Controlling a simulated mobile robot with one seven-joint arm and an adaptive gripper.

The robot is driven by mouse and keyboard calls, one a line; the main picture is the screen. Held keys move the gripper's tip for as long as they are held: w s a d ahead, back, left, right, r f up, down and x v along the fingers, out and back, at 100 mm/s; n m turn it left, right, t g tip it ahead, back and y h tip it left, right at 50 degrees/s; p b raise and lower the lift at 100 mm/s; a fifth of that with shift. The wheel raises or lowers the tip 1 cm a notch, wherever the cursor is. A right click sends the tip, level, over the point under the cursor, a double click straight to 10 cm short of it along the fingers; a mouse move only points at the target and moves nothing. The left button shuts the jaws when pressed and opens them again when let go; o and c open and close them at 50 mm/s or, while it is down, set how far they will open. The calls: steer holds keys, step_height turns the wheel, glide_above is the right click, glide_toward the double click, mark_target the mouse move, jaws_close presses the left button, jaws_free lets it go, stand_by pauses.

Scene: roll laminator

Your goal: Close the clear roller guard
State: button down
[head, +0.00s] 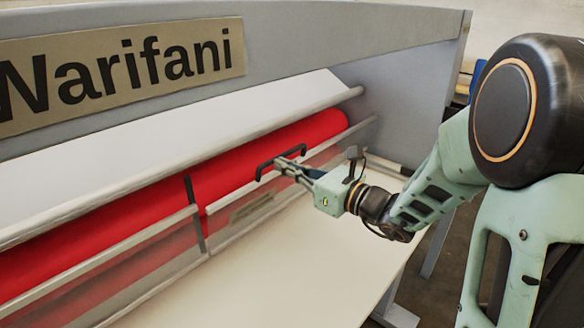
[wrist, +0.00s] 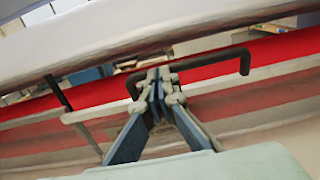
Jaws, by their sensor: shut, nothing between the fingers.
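The clear roller guard (head: 255,208) is a see-through panel with pale rails, low in front of the red roller (head: 235,160). It also shows in the wrist view (wrist: 235,104). A black bar handle (head: 266,168) stands at its upper edge; in the wrist view the handle (wrist: 212,62) spans behind my fingertips. My gripper (head: 280,163) is shut and empty, its tips at the middle of the handle. In the wrist view my gripper (wrist: 159,76) covers part of the bar. I cannot tell whether the tips touch it.
A similar clear panel (head: 100,268) lies to the left, past a dark upright strip (head: 195,212). The white sloped cover (head: 180,140) overhangs the red roller. The pale table (head: 230,285) in front is clear. The grey side wall (head: 400,95) closes the right end.

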steer(key=w+a, duration=0.1)
steer(key=w+a+h+p, duration=0.1)
steer(key=a, duration=0.1)
steer(key=shift+w+r+g+p, duration=0.1)
steer(key=shift+r+g+p, duration=0.2)
steer(key=shift+r+g, duration=0.1)
steer(key=shift+w+a+r, duration=0.1)
steer(key=shift+w+a, duration=0.05)
steer(key=shift+r, duration=0.1)
